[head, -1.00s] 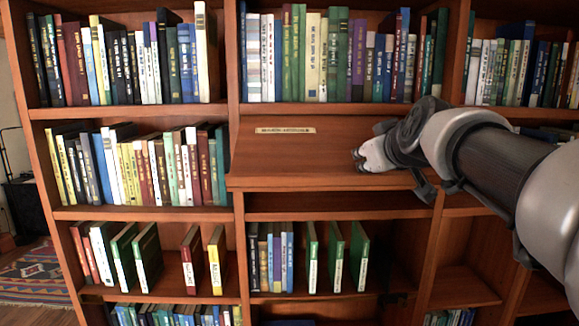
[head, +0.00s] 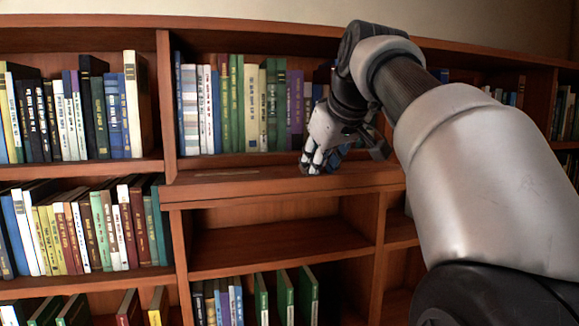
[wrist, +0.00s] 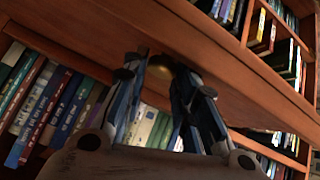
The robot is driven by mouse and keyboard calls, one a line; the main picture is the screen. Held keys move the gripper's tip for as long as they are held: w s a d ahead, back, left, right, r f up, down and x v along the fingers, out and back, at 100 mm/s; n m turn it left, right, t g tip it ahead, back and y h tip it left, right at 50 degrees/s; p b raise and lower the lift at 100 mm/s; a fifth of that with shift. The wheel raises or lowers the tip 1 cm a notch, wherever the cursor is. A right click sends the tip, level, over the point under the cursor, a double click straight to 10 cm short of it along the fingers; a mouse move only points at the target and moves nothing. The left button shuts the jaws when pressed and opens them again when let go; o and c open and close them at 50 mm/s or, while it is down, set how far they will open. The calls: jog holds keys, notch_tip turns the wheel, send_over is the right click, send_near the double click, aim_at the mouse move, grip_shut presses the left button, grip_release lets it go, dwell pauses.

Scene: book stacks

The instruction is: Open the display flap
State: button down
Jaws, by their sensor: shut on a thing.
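The display flap (head: 250,188) is a reddish-brown wooden board in the middle bay of the bookcase. In the head view it lies close to level, seen nearly edge-on, with an empty shelf space open below it. Its pale label plate (head: 225,174) shows faintly on top. My gripper (head: 314,165) is at the flap's right part, by its front edge. In the wrist view the fingers (wrist: 165,85) are closed around a round brass knob (wrist: 160,68) on the flap's board (wrist: 235,75). The fingers partly hide the knob.
Books (head: 245,105) stand in a row right behind the flap on the shelf above. Green books (head: 285,297) stand on the shelf below. Filled bays flank the left side (head: 95,225). My arm covers much of the right side.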

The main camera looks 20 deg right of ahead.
jog(key=shift+w+d, duration=0.1)
jog(key=shift+w, duration=0.05)
jog(key=c, duration=1.7)
grip_release()
jog(key=o, duration=0.4)
jog(key=shift+w+d+f, duration=0.15)
jog(key=shift+w+f, duration=0.05)
jog(key=shift+w, duration=0.35)
jog(key=shift+c, duration=0.2)
jog(key=shift+s+r, duration=0.15)
jog(key=shift+s, duration=0.2)
jog(key=v, duration=1.2)
jog(key=shift+w, duration=0.1)
